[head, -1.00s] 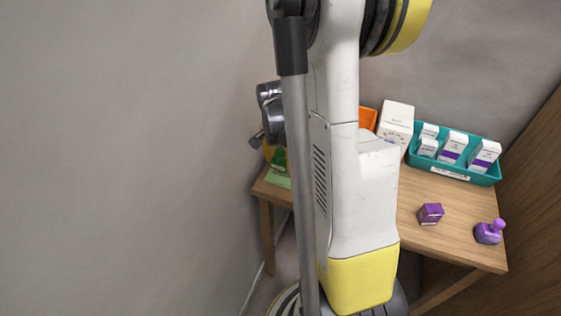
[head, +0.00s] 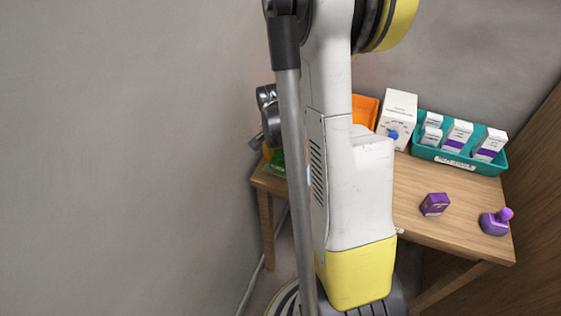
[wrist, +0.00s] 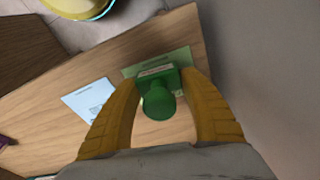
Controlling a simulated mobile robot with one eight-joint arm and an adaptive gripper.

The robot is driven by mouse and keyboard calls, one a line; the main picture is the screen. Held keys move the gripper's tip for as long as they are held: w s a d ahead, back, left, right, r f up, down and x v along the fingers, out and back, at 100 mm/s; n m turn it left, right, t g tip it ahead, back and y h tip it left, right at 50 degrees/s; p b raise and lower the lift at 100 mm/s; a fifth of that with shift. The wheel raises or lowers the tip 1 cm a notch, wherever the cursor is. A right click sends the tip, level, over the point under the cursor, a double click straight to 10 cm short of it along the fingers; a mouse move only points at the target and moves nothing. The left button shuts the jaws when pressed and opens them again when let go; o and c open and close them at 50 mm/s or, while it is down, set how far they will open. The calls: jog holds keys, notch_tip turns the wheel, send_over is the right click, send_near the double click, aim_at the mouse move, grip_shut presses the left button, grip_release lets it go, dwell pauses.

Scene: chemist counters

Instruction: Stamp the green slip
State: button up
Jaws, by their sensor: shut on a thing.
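My gripper (wrist: 166,108) is shut on the green stamp (wrist: 158,100), with one yellow finger on each side of it in the wrist view. The green slip (wrist: 180,60) lies on the wooden table beyond the stamp, and the stamp covers part of it. I cannot tell whether the stamp touches the slip. In the head view my arm hides most of this; a bit of green (head: 277,163) shows at the table's left end beside my gripper.
A pale blue slip (wrist: 90,98) lies left of the stamp. A teal tray (head: 455,163) with white boxes, a white carton (head: 398,108) and an orange bin (head: 365,108) are at the back. A wall is close by.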

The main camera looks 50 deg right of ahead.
aim_at(281, 150)
jog(key=shift+f+b, duration=0.6)
jog(key=shift+b, duration=0.05)
dwell(1.3)
dwell(0.5)
jog(key=shift+r+p, duration=2.6)
jog(key=shift+r, duration=0.95)
jog(key=shift+s+d, duration=0.1)
